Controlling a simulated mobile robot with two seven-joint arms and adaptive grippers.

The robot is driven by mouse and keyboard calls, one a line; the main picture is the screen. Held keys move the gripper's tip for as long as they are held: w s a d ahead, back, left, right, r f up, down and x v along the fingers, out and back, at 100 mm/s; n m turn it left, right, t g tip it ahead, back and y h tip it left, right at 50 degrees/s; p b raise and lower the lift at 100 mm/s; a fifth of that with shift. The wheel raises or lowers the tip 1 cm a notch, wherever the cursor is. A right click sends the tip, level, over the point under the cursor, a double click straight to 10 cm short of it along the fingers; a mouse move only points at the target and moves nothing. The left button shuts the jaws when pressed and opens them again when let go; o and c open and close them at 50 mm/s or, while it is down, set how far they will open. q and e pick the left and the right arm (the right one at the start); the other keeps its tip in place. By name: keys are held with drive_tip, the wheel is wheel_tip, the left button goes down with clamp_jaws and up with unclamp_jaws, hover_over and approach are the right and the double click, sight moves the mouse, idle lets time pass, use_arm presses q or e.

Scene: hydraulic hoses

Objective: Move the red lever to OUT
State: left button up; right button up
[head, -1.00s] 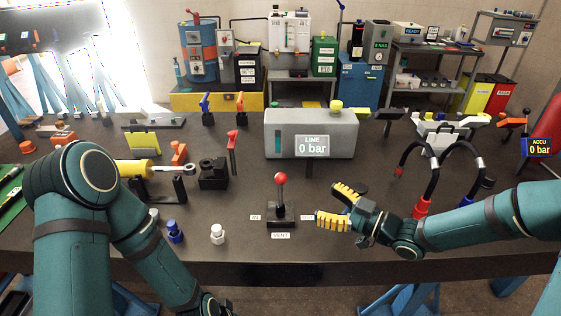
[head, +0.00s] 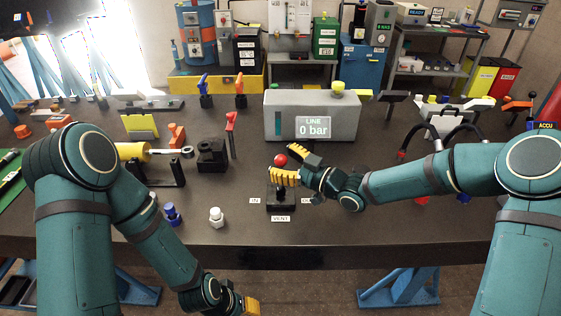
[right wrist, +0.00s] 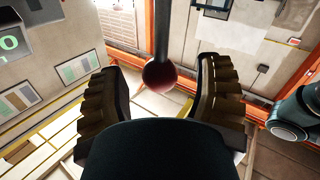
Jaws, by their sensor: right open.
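The red lever's ball knob (head: 280,160) shows at the fingertips of my right gripper (head: 288,167). The gripper is open around the knob; whether a finger touches it I cannot tell. In the right wrist view the knob (right wrist: 160,75) and its dark shaft lie between the spread fingers (right wrist: 162,66). The lever's black base (head: 281,206) stands on the table, with its shaft mostly hidden by the fingers. An IN label (head: 255,200) is left of the base, a VENT label (head: 281,219) in front, and the right label is partly covered. My left gripper (head: 246,305) hangs low at the table's front.
A grey LINE unit (head: 340,116) reading 0 bar stands behind the lever. A blue fitting (head: 172,214) and a white fitting (head: 216,217) stand to the left. Hoses (head: 462,136) are at the right, partly behind my right arm. The front table strip is fairly clear.

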drive_tip(key=shift+w+a, duration=0.3)
drive_tip(key=shift+a, duration=0.15)
clamp_jaws()
drive_tip(key=d, duration=0.2)
drive_tip(key=d+f+b, duration=0.1)
drive_tip(key=d, duration=0.2)
drive_tip(key=shift+d+f, duration=0.15)
drive_tip(key=shift+d, duration=0.1)
unclamp_jaws()
